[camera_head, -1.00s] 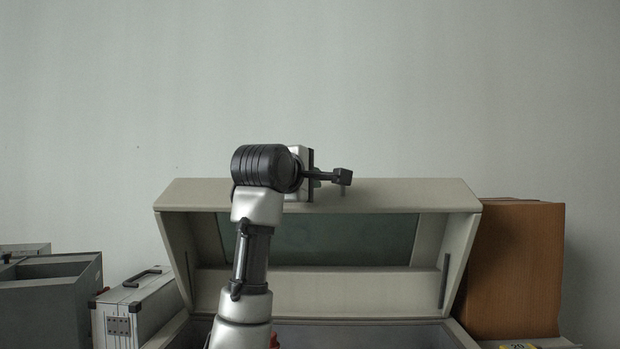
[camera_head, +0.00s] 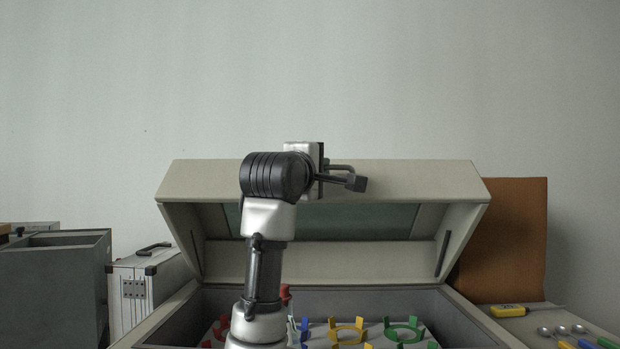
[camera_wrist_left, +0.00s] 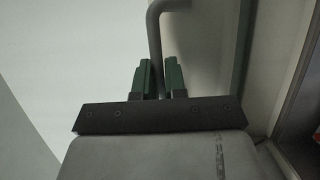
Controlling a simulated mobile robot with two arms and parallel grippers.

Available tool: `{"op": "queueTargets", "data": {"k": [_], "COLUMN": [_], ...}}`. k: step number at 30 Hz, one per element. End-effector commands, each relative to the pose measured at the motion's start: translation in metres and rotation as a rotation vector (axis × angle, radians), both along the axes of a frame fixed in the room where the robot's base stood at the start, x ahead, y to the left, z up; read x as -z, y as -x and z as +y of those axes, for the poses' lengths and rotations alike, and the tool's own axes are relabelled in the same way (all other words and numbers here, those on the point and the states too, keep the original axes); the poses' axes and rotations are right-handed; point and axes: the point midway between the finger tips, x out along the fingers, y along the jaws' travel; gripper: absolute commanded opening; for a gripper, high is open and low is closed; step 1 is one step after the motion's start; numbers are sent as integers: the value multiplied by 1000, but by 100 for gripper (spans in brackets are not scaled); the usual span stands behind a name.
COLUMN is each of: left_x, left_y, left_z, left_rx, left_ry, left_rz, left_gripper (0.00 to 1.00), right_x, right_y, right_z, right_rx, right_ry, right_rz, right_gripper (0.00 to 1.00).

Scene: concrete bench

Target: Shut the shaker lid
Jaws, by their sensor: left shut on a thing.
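The shaker is a grey box with a pale lid (camera_head: 215,180) hinged at the back. The lid stands raised and leans forward over the open tub, with a dark window (camera_head: 390,220) in it. My left gripper (camera_head: 350,180) is at the top of the lid, a little right of its middle. In the left wrist view, its green-padded fingers (camera_wrist_left: 160,80) are shut on the lid's grey bar handle (camera_wrist_left: 154,35). My left arm covers part of the lid and tub. My right gripper is not in view.
Inside the tub are coloured clamps, including a yellow one (camera_head: 347,330) and a green one (camera_head: 404,331). A silver case (camera_head: 150,290) and a grey bin (camera_head: 50,285) stand left.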

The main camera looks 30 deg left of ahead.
Motion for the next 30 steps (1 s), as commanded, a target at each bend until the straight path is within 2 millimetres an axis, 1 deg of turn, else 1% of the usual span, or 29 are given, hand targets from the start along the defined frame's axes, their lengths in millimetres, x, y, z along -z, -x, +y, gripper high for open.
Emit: {"op": "queueTargets", "data": {"k": [1, 3, 7, 10, 15, 21, 24, 30], "left_x": [18, 29, 51, 69, 103, 147, 169, 206], "left_y": [13, 24, 43, 57, 79, 100, 109, 121], "left_z": [-6, -12, -24, -33, -46, -59, -64, -72], "left_rx": [0, -1, -1, 0, 0, 0, -1, -1], "left_ry": [-20, -43, -85, -119, -179, -251, -282, -299], "left_rz": [-44, -84, -152, -207, -304, -421, -472, -500], "left_gripper": [0, 0, 0, 0, 0, 0, 0, 0], "right_x": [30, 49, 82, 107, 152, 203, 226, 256], "right_y": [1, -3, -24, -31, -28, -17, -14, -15], "right_z": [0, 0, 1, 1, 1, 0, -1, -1], "right_rx": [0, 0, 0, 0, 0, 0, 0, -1], "right_ry": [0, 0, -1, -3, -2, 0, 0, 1], "right_rz": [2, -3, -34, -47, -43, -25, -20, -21], "right_gripper": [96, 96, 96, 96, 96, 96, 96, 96]}}
